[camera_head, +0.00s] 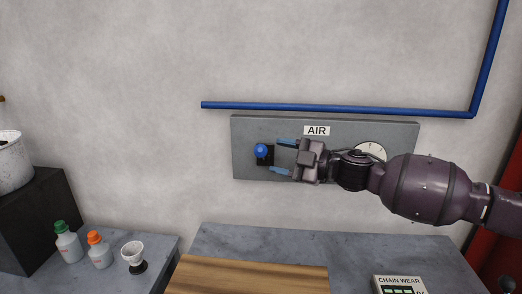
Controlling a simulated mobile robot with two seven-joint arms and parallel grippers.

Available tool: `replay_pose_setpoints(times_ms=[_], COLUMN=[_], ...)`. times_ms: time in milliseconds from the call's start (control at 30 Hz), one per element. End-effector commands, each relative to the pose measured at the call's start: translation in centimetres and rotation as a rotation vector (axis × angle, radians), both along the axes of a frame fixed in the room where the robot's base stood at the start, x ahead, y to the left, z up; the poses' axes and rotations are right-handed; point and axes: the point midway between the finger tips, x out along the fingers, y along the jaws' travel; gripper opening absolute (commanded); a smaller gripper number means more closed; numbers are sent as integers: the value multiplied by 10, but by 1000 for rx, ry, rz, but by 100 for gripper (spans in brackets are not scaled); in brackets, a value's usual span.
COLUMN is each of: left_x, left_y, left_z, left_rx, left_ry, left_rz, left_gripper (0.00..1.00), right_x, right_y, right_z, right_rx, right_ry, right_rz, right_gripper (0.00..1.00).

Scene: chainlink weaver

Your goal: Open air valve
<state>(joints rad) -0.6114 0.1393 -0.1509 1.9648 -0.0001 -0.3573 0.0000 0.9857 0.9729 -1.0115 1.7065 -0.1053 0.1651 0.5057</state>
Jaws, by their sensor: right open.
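The air valve (261,151) shows as a round blue knob on a dark base, on the left part of a grey wall panel (390,131) with an "AIR" label (317,131). My right gripper (284,157) is open, its two blue fingers pointing left towards the knob. The fingertips are just right of the knob, one above and one below its level. Whether they touch the valve's base I cannot tell. A round gauge (371,151) on the panel is partly hidden behind my right arm. My left gripper is not in view.
A blue pipe (330,109) runs along the wall above the panel. Below are a grey bench (225,238) with a wooden board (250,278) and a "CHAIN WEAR" box (399,284). Bottles (68,242) and a small white cup (133,252) stand at left. The wall left of the panel is clear.

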Motion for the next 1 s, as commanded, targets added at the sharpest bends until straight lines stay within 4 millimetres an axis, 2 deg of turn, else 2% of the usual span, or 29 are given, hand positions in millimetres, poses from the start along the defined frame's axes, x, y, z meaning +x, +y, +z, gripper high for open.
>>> replay_pose_setpoints(times_ms=[133,333,767,1000], left_x=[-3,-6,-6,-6], left_y=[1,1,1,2], left_z=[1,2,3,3], left_rx=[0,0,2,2], left_ry=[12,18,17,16], left_rz=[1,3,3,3], left_gripper=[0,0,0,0], right_x=[13,24,28,27], right_y=[22,40,47,46], right_z=[1,1,0,0], right_rx=[1,0,-1,-1], right_ry=[1,0,0,0], right_rz=[0,-1,-1,-1], right_gripper=[59,59,59,24])
